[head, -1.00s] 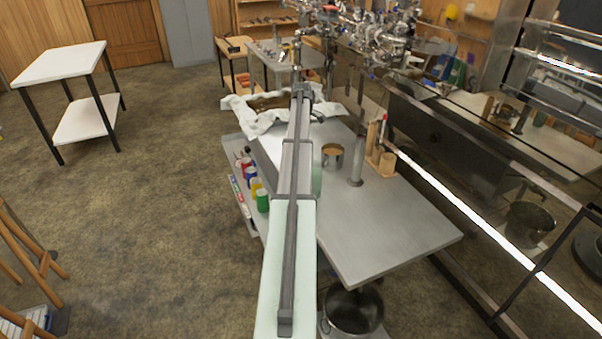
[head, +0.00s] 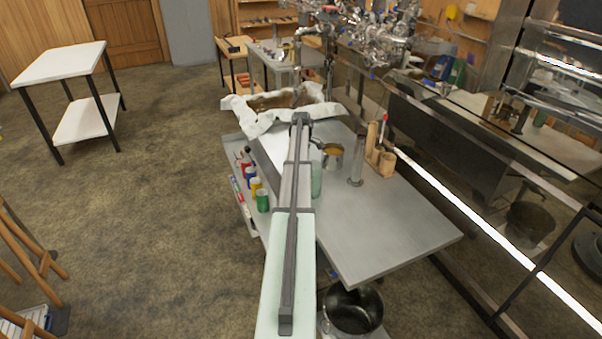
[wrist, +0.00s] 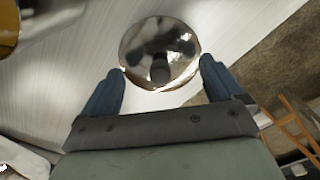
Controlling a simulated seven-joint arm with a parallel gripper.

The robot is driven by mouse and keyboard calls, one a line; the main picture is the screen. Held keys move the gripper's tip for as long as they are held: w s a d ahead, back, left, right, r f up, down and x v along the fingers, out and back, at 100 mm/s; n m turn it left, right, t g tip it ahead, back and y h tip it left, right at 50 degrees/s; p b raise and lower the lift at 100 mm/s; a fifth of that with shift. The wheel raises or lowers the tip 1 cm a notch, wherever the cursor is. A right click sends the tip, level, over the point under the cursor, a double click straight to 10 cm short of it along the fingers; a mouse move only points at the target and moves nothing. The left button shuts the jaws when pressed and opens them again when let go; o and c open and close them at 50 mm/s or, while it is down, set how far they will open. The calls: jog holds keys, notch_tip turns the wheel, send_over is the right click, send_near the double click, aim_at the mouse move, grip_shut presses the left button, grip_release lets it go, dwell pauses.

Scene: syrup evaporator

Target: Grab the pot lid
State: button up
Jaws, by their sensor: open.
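The pot lid (wrist: 150,42) is a round, shiny metal disc with a dark knob near its middle, seen in the wrist view on the pale metal table. My gripper (wrist: 162,78) is open, with one blue finger at each side of the lid's near edge. The lid looks between or just beyond the fingertips; I cannot tell whether they touch it. In the head view my arm reaches over the table, and both the lid and the fingers are hidden behind it.
The metal table (head: 400,225) has a clear front right. A metal pot (head: 333,155), a tall cylinder (head: 356,165) and a wooden holder (head: 380,158) stand right of my arm. Several coloured bottles (head: 262,200) line a left-side shelf. A crumpled white cloth (head: 240,112) lies at the back.

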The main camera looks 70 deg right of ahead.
jog(key=shift+f, duration=0.8)
grip_shut()
dwell(0.3)
jog(key=shift+a, duration=0.1)
